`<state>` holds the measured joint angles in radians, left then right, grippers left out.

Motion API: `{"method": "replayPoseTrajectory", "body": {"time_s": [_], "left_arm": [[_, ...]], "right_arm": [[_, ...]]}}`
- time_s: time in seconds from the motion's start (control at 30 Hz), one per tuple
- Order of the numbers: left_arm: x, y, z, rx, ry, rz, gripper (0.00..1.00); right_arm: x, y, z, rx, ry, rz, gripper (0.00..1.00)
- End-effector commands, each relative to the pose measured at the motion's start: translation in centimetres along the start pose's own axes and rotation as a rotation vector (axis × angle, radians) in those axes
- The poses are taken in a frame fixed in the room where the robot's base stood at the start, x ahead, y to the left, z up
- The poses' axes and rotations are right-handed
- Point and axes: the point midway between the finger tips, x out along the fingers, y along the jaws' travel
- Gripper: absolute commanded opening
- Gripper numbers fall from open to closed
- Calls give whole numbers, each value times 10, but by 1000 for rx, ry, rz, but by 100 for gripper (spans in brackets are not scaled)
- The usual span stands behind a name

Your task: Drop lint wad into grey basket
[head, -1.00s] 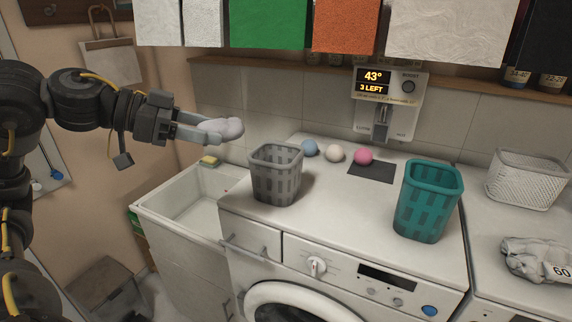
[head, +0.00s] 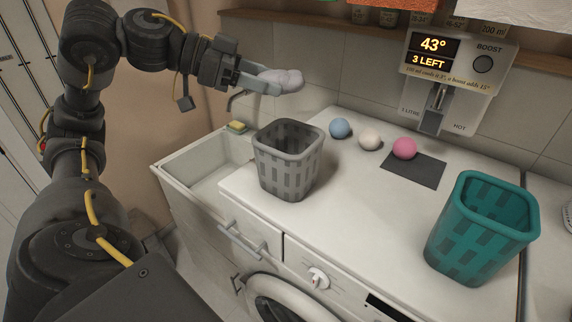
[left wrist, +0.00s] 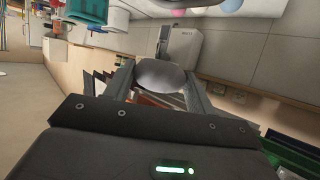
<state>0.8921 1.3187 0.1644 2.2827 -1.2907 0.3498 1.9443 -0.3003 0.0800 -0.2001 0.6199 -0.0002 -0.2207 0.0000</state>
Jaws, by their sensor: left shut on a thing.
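The lint wad (head: 283,79) is a pale, lumpy grey-white lump. My left gripper (head: 268,84) is shut on it and holds it in the air above and behind the grey basket's back rim, apart from it. In the left wrist view the wad (left wrist: 160,75) shows between the two fingers (left wrist: 158,88). The grey basket (head: 286,165) stands upright on the white washer top, near its left edge; its slatted walls show, and its floor is mostly hidden. My right gripper is not in view.
A teal basket (head: 480,232) stands on the right of the washer top. Blue (head: 340,128), cream (head: 370,138) and pink (head: 404,148) balls sit near the wall by a dark mat (head: 414,171). A sink (head: 208,168) lies left. A dispenser (head: 452,75) hangs on the wall.

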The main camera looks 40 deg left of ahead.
Motion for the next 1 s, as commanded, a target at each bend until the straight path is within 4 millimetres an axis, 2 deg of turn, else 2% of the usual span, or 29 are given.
{"method": "replayPoseTrajectory", "body": {"time_s": [0.03,0.33,0.7,0.73,0.9,1.0], "left_arm": [[4,0,10,0,1,1,34],[17,0,41,0,1,0,34],[18,0,45,0,0,0,34],[18,0,45,0,1,0,56],[18,0,45,0,0,0,78],[18,0,45,0,0,0,80]], "right_arm": [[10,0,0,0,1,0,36],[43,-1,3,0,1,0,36],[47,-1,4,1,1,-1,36],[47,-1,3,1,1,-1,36],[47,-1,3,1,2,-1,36],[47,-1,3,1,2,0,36]]}}
